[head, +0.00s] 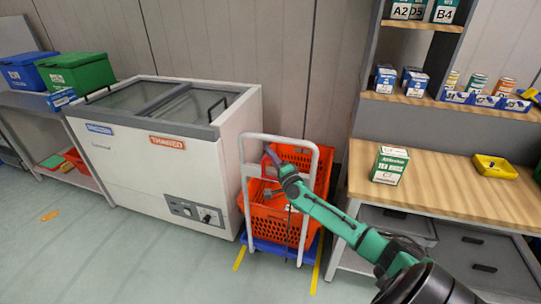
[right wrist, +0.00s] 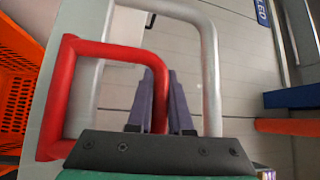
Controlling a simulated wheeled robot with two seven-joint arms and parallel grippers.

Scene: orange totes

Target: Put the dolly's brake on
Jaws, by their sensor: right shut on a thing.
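The dolly stands beside the freezer in the head view, with a blue base (head: 256,246), a white push handle (head: 314,172) and orange totes (head: 266,226) stacked on it. In the right wrist view a red bent bar (right wrist: 98,50), the brake lever by its look, stands in front of the pale push handle (right wrist: 211,75). My right gripper (head: 270,154) is at the dolly's handle. In the right wrist view its purple fingers (right wrist: 160,95) are closed around the bar's right-hand leg. My left gripper is out of view.
A white chest freezer (head: 150,175) stands left of the dolly. A wooden workbench (head: 440,182) with a green box (head: 389,165) and a yellow tray (head: 494,167) is to the right. Yellow floor lines (head: 316,270) flank the dolly. Open floor lies in front.

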